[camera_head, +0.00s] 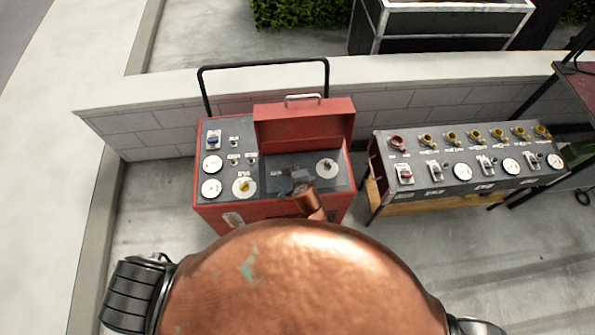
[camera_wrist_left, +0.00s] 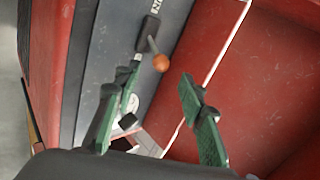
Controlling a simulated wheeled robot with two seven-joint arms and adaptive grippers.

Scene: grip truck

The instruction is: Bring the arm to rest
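My left gripper (camera_wrist_left: 160,76) fills the lower middle of the left wrist view. Its two green-padded fingers are spread apart, with nothing held between them. Just beyond the fingertips is a small lever with an orange ball knob (camera_wrist_left: 160,62) on a dark grey panel (camera_wrist_left: 97,62). I cannot tell whether a finger touches it. In the head view, my copper arm end and the dark gripper (camera_head: 299,178) are over the red control box (camera_head: 268,210), in front of its raised red lid (camera_head: 303,122). My right gripper is not in view.
A second control panel (camera_head: 470,170) with yellow knobs stands on legs to the right. A low block wall (camera_head: 150,130) runs behind both. A black bar handle (camera_head: 262,65) rises behind the red box. My copper body hides the near ground.

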